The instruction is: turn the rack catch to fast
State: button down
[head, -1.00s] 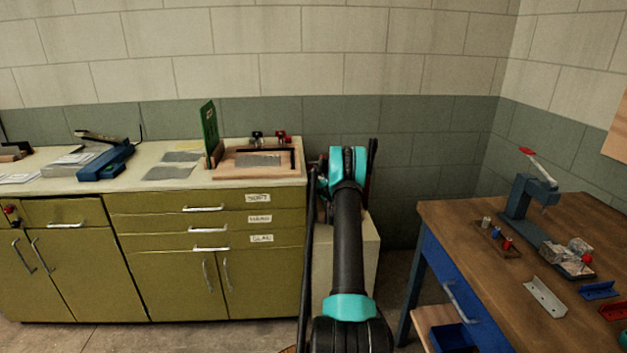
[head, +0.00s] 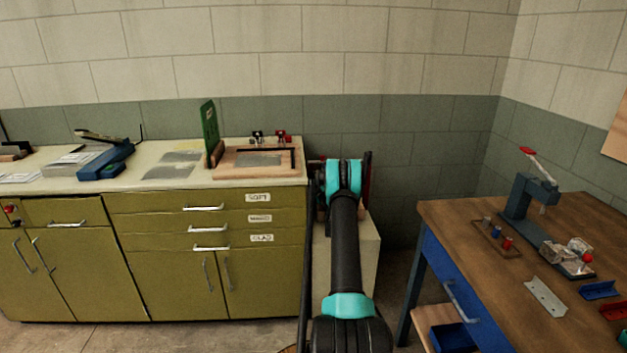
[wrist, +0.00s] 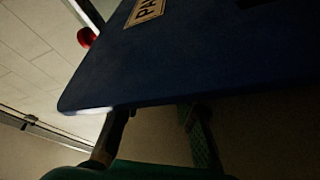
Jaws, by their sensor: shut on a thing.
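My gripper shows in the wrist view (wrist: 158,128) as two dark fingers below a large blue panel (wrist: 200,65). The fingertips run up to the panel's lower edge and are hidden there. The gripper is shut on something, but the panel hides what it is. The panel bears a pale label (wrist: 147,10), cut off by the frame, with letters like "PA". A small red knob (wrist: 87,37) shows left of the panel; I cannot tell whether it is the rack catch. In the head view my arm covers the gripper and most of what is behind it.
A pale cabinet (head: 368,262) stands behind my arm. An olive drawer unit (head: 150,225) with a counter is on the left. A wooden workbench (head: 455,212) with a blue press (head: 520,205) is on the right. Some floor shows between the cabinet and the workbench.

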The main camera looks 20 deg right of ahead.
jog(key=m+h, duration=0.1)
jog(key=m, duration=0.3)
jog(key=m+t+h, duration=0.1)
jog(key=m+h, duration=0.1)
jog(key=m, duration=0.2)
jog(key=shift+a+f+m+h, duration=0.2)
jog(key=shift+m+h, duration=0.1)
jog(key=shift+m, duration=0.1)
jog(key=shift+t, duration=0.3)
jog(key=c, duration=1.2)
grip_release()
jog(key=shift+v, duration=4)
